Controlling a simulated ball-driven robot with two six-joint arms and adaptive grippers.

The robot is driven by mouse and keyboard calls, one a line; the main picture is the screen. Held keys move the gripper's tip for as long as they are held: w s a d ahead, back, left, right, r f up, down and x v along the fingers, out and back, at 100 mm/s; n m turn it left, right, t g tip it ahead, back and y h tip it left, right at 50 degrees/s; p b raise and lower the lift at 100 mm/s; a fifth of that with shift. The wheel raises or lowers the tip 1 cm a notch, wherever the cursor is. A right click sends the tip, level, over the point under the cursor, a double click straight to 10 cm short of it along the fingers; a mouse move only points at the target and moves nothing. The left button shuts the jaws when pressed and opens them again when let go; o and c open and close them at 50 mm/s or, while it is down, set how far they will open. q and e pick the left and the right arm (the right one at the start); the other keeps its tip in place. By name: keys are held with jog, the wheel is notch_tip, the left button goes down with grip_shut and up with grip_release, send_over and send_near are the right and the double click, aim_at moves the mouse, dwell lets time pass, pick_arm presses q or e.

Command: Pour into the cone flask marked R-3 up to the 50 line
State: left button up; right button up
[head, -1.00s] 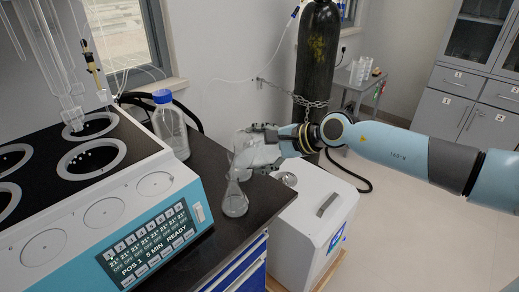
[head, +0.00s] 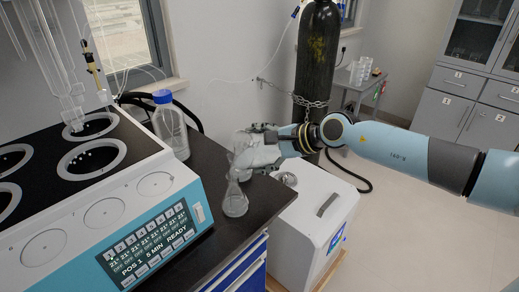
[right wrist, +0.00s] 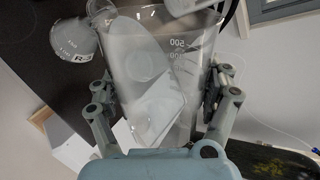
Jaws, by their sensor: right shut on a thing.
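The clear cone flask (head: 235,202) stands upright on the dark bench top, near its right edge. In the right wrist view the flask (right wrist: 76,44) shows its R-3 label at upper left. My right gripper (head: 264,148) is shut on a clear glass beaker (head: 242,152) with white graduations. It holds the beaker close above the flask's mouth, seemingly tilted toward it. The beaker (right wrist: 150,65) fills the middle of the right wrist view, between my fingers, and a 500 mark shows. The liquid levels in beaker and flask are too faint to read. My left gripper is out of view.
A blue-capped bottle (head: 170,125) stands behind the flask. The heating unit with its screen (head: 150,247) takes up the bench's left side. A white box (head: 312,215) stands on the floor right of the bench, and a chained gas cylinder (head: 318,65) stands behind.

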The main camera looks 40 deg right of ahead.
dwell(0.6)
jog(key=shift+b, duration=0.35)
dwell(1.2)
dwell(1.6)
jog(key=f+y+b, duration=0.1)
jog(key=b, duration=0.3)
jog(key=shift+d+f+m, duration=0.15)
jog(key=shift+f+m, duration=0.2)
jog(key=shift+m, duration=0.05)
jog(key=shift+r+b, duration=0.1)
jog(key=shift+b, duration=0.3)
jog(key=shift+r, duration=0.2)
